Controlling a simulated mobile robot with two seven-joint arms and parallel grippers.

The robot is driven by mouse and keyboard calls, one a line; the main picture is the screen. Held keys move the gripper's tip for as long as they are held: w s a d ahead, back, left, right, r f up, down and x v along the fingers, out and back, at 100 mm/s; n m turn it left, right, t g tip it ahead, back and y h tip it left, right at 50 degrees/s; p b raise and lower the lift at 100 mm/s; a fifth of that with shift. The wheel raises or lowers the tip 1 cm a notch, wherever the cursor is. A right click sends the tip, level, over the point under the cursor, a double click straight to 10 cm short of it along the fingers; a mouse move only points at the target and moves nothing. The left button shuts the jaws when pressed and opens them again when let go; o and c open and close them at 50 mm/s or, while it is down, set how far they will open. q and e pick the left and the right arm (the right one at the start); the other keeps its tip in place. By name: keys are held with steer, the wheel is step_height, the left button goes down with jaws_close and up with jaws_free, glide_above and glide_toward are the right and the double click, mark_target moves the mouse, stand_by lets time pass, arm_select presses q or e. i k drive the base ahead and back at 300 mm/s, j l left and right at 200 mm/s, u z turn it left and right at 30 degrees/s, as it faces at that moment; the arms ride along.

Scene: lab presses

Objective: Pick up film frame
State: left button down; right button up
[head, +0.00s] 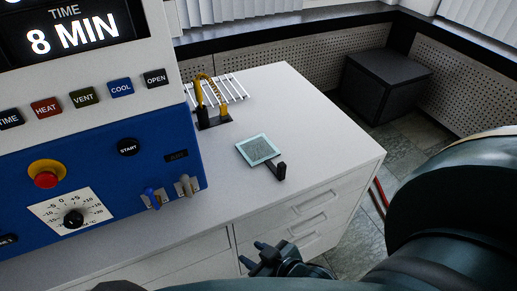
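The film frame (258,149) is a small square with a pale teal border and a grey-green centre. It lies on the white countertop, right of the blue press, with a short black handle (277,171) at its lower right. My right gripper (251,254) is in front of the counter's drawers, lower in the picture than the film frame and apart from it. Its two dark fingers point left with a gap between them, and I see nothing held. My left gripper cannot be made out.
The blue and white press (120,160) with buttons and a dial fills the left. A wire rack (228,88) and a yellow-handled tool (199,93) are behind the film frame. The countertop (325,150) to its right is clear. A dark box (386,84) stands on the floor beyond.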

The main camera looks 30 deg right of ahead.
mark_target(257, 150)
steer(key=u, duration=1)
steer(key=z, duration=1.9)
steer(key=l, duration=0.25)
steer(key=z, duration=0.05)
